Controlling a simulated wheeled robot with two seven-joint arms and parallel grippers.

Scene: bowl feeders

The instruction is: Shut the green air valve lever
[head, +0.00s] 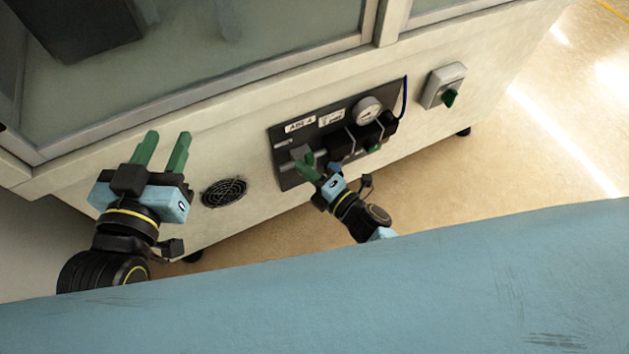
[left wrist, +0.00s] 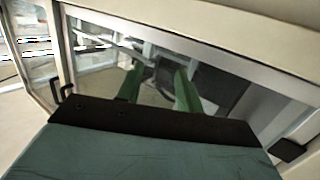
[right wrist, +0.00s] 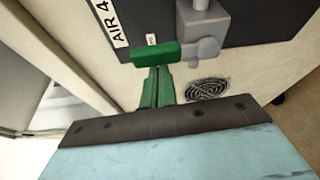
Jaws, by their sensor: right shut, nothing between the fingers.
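The green air valve lever (right wrist: 156,53) shows in the right wrist view, lying crosswise and sticking out to the left of its grey valve body (right wrist: 205,28). My right gripper (right wrist: 158,70) is shut and empty, its green fingertips right at the lever's lower edge; I cannot tell whether they touch. In the head view my right gripper (head: 302,160) is at the left part of the dark panel, and the lever is hard to tell from the green fingers. My left gripper (head: 169,134) is open and empty, before the cabinet wall left of the panel.
The dark panel (head: 283,180) carries an air label (head: 299,124), a round gauge (head: 367,110) and black fittings. A grey switch box with a green knob (head: 450,97) is to its right. A round vent (head: 224,192) is to its left. A blue surface (head: 330,290) fills the foreground.

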